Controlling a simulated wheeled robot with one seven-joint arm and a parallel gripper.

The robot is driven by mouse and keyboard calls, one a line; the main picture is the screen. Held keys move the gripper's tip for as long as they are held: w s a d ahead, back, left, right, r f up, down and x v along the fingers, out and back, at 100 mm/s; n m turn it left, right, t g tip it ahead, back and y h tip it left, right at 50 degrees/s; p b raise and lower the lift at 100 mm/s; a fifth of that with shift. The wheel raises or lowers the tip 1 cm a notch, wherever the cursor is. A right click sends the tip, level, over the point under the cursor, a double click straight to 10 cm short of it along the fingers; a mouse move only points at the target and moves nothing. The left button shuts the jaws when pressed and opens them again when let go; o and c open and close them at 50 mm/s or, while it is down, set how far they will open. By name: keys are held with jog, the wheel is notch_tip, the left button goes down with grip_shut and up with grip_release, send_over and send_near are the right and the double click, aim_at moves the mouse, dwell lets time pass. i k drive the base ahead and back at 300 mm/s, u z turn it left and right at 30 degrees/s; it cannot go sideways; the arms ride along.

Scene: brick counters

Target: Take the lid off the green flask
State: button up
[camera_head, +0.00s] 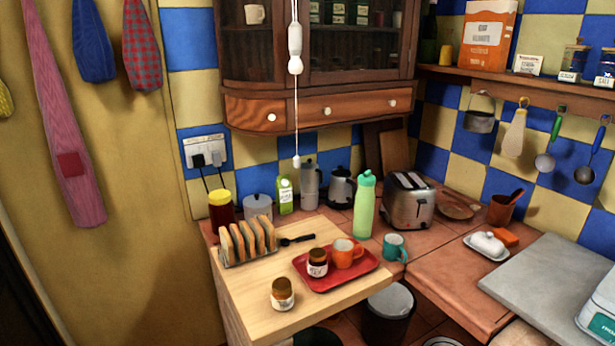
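The green flask (364,209) stands upright on the brown tiled counter, just left of the toaster. It has a light green body and a darker teal-green lid (367,178) on top, with a small loop or spout. The lid sits on the flask. My gripper does not show in the head view.
A silver toaster (407,202) stands close to the flask's right, and a teal mug (394,247) in front of it. A red tray (337,273) holds an orange mug and a jar. A toast rack (248,241) stands on the wooden board. A cabinet (318,107) overhangs behind.

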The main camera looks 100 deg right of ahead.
aim_at(366, 179)
jog(key=u, duration=0.05)
jog(key=k, duration=1.05)
jog(key=z, duration=1.3)
